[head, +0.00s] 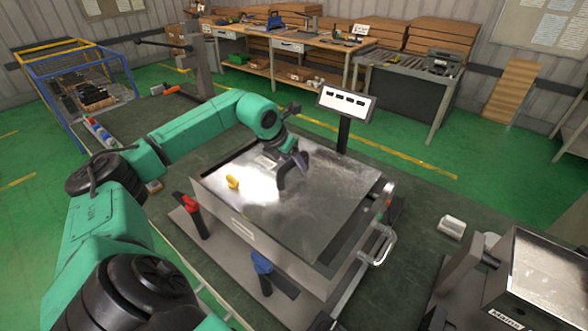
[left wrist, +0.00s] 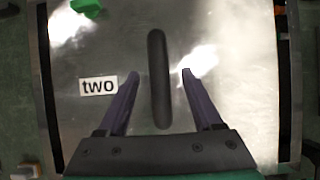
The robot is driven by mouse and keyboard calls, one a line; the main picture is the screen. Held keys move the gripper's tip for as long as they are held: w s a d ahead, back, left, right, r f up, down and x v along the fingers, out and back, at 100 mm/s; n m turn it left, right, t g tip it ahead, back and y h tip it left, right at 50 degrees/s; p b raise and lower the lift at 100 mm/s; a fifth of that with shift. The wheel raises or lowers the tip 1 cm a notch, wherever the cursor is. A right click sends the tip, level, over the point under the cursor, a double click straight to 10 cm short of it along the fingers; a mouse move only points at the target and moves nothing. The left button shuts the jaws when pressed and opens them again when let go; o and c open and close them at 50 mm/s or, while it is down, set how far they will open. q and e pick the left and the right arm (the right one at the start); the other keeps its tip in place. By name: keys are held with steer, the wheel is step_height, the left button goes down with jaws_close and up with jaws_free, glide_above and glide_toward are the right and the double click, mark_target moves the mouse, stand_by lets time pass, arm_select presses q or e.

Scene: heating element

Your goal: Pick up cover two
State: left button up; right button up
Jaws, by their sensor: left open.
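Cover two (head: 320,190) is a flat shiny metal plate lying on top of a large metal box. In the left wrist view the cover (left wrist: 230,120) carries a white label reading "two" (left wrist: 98,86). A black bar handle (left wrist: 158,85) stands out from the cover. My left gripper (left wrist: 160,75) is open above the cover, with one purple finger on each side of the handle. In the head view my left gripper (head: 300,160) is over the handle area. I cannot tell whether the fingers touch the handle. My right gripper is not in view.
A red-handled clamp (head: 194,212) and a blue-handled one (head: 262,264) are at the box's near side. A sign on a post (head: 346,102) stands behind. A metal unit (head: 535,275) is at right.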

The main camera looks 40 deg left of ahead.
arm_select(q)
steer(key=shift+w+f, duration=0.25)
steer(key=shift+f, duration=0.4)
jaws_close()
steer(key=shift+w, duration=0.1)
stand_by(0.7)
steer(key=shift+w+a+r, duration=0.1)
steer(key=shift+r, duration=0.05)
